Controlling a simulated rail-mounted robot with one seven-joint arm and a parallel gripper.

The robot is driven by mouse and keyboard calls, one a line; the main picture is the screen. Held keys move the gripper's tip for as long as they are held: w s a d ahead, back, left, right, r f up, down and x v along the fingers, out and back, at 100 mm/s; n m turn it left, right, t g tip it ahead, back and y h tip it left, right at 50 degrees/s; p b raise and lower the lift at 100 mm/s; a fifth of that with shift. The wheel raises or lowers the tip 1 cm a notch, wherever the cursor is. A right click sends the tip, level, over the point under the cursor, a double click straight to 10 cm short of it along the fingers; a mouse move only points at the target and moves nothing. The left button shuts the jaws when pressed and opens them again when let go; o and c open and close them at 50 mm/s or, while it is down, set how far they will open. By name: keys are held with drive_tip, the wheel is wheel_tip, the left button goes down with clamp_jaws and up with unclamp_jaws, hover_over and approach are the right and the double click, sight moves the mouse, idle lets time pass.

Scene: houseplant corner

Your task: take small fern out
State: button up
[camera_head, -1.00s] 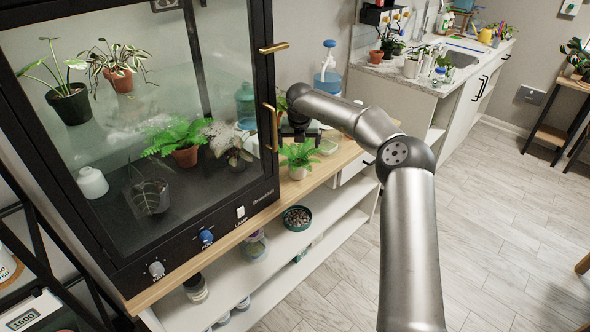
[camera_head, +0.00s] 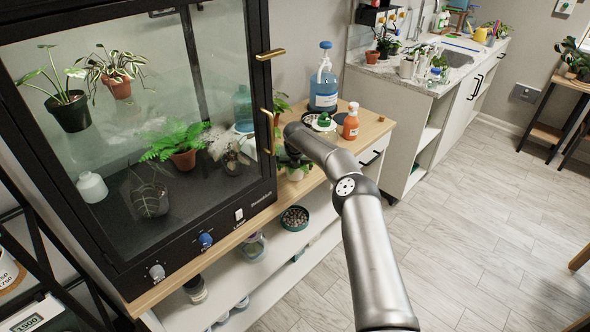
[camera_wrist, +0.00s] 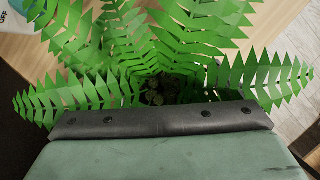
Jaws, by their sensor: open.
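A small green fern in a pale pot (camera_head: 295,174) stands on the wooden counter, just outside the glass cabinet (camera_head: 262,195). My arm hides most of it in the head view. My gripper (camera_head: 290,160) is down at this fern, largely hidden behind my own arm. In the wrist view the fern's fronds (camera_wrist: 195,35) spread close in front of my open gripper, with dark soil at their centre; its pot is hidden there. I cannot tell whether the fingers touch the plant. Another fern (camera_head: 177,140) in a terracotta pot sits inside the cabinet, behind glass.
A blue pump bottle (camera_head: 323,85) and an orange bottle (camera_head: 351,122) stand on the counter behind my arm. Gold handles (camera_head: 268,130) stick out from the cabinet's right edge. A bowl of pebbles (camera_head: 295,217) is on the shelf below.

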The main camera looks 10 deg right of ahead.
drive_tip(key=shift+w+f, duration=0.15)
drive_tip(key=shift+f, duration=0.25)
drive_tip(key=shift+c, duration=0.3)
